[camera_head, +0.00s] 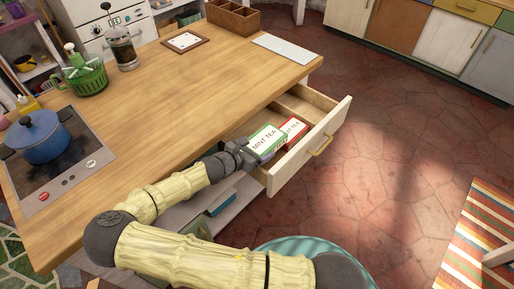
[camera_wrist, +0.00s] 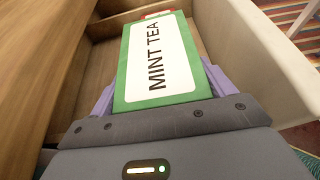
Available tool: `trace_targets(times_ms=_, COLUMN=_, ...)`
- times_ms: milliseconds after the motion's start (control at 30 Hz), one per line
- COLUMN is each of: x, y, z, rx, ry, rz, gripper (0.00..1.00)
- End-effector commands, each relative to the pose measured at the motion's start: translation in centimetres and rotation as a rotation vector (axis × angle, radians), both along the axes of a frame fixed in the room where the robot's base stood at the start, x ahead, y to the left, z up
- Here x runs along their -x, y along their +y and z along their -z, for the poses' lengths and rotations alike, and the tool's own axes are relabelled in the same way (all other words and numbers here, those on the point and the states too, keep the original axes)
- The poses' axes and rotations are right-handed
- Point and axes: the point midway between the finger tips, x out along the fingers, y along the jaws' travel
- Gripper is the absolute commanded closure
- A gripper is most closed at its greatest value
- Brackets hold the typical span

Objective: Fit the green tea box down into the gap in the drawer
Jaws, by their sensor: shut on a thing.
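The green tea box (camera_head: 266,141) has a white label reading MINT TEA. My gripper (camera_head: 252,150) is shut on it, at the open drawer (camera_head: 322,143) under the counter. In the wrist view, the green box (camera_wrist: 160,62) lies between the two purple fingers of my gripper (camera_wrist: 158,92), its label facing the camera. A red tea box (camera_head: 293,127) stands in the drawer just beyond the green one. Only a sliver of red shows past the green box's far end in the wrist view. The gap and the green box's underside are hidden.
The wooden counter (camera_head: 185,110) overhangs the drawer's left side. The drawer front with its brass handle (camera_head: 320,146) is on the right. A blue pot (camera_head: 38,137) sits on the hob. Open tiled floor (camera_head: 390,150) lies to the right.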

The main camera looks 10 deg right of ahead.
Motion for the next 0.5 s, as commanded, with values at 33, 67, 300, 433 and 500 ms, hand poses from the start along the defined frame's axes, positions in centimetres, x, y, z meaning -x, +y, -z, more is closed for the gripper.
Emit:
trace_targets(times_ms=33, x=-0.01, y=-0.01, z=0.08, rx=0.000, ry=0.000, rz=0.000, gripper=0.43)
trace_targets(times_ms=67, x=-0.01, y=-0.01, z=0.12, rx=0.000, ry=0.000, rz=0.000, gripper=0.43)
trace_targets(times_ms=300, x=-0.01, y=-0.01, z=0.41, rx=0.000, ry=0.000, rz=0.000, gripper=0.43)
trace_targets(times_ms=433, x=0.00, y=0.00, z=0.56, rx=0.000, ry=0.000, rz=0.000, gripper=0.43)
trace_targets(times_ms=500, x=-0.01, y=-0.01, z=0.65, rx=0.000, ry=0.000, rz=0.000, gripper=0.43)
